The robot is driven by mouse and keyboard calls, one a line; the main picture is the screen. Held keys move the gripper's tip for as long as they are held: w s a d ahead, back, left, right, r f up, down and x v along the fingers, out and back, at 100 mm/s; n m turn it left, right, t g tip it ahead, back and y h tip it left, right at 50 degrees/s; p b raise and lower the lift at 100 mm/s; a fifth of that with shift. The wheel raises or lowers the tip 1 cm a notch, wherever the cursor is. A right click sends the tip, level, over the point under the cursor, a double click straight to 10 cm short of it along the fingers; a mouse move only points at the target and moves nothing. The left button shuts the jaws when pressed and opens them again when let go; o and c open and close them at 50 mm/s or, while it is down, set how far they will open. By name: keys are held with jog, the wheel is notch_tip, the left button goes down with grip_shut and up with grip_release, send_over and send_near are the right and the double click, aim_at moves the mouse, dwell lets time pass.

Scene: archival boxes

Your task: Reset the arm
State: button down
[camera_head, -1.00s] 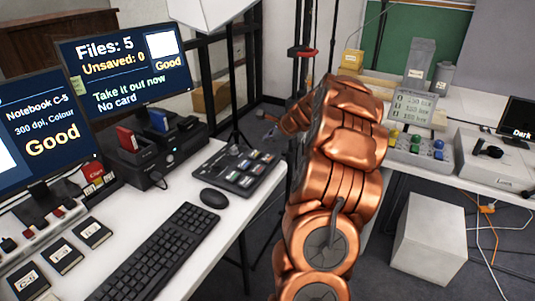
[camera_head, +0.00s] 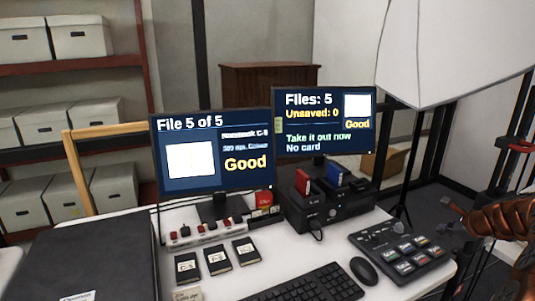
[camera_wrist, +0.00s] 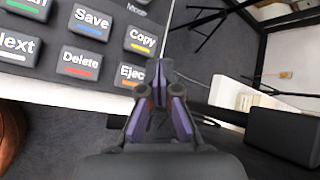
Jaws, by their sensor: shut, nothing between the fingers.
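My copper arm (camera_head: 510,225) shows only in part at the right edge of the head view. In the wrist view my gripper (camera_wrist: 160,78) is shut, its fingertips together with nothing between them. It is beside the edge of the button pad (camera_wrist: 75,55), which has large keys marked Save, Copy, Delete and Eject. The pad also shows on the desk in the head view (camera_head: 402,252), left of my arm. The gripper appears apart from the keys, but its height above them is hard to tell.
On the white desk (camera_head: 330,252) stand two monitors (camera_head: 212,152) (camera_head: 325,122), a black dock (camera_head: 328,210), a keyboard (camera_head: 305,285), a mouse (camera_head: 364,271) and several labelled cards (camera_head: 217,260). A large white light box (camera_head: 450,50) hangs at upper right. Shelved boxes (camera_head: 80,35) stand at left.

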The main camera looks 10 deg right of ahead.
jog(key=a+r+n+g+y+p, duration=0.1)
jog(key=a+r+n+y+p, duration=0.2)
jog(key=a, duration=0.7)
jog(key=a+r+n+g, duration=0.1)
jog(key=a+r+n, duration=0.35)
jog(key=a, duration=0.65)
jog(key=s+a+r+n+g+y+p, duration=0.1)
jog(key=s+a+n+g, duration=0.2)
jog(key=a, duration=0.4)
jog(key=s+a+r+n+p, duration=0.1)
jog(key=s+a+n+p, duration=0.1)
jog(key=s+a+n, duration=0.4)
jog(key=s+a+r+n+g+h+p, duration=0.1)
jog(key=s+a+n+g, duration=0.15)
jog(key=s+a, duration=0.35)
jog(key=s+a+r+n+g+p, duration=0.1)
jog(key=s+a+n+p, duration=0.2)
jog(key=s, duration=0.5)
jog(key=s+r+n+g+h+p, duration=0.1)
jog(key=s+n, duration=0.4)
jog(key=s, duration=1)
jog(key=shift+a+g+h, duration=0.4)
jog(key=shift+g+h, duration=0.35)
jog(key=shift+h, duration=0.05)
